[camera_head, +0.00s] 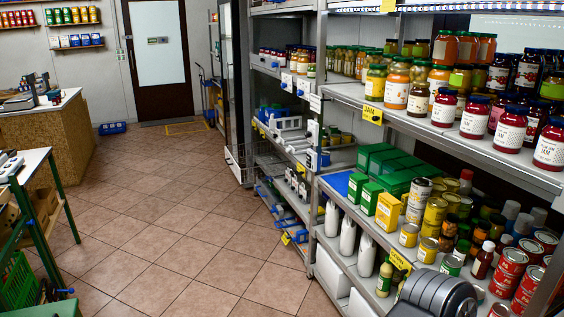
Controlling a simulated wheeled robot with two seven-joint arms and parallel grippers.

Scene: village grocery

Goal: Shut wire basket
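A thin wire mesh shape that looks like a wire basket (236,163) shows low at the far end of the right-hand shelving, beside the dark upright cabinet. It is small and partly merges with the shelf behind it, so I cannot tell whether it is open or shut. Neither of my grippers shows. A dark grey ribbed part, likely of my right arm, is at the bottom right, in front of the lower shelf and well apart from the wire shape.
Loaded shelving (450,150) with jars and cans lines the right. A green-framed table (35,165) and a green crate (18,284) stand at left. A counter (60,130) and blue basket (112,128) are farther back. The tiled aisle (180,220) is clear.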

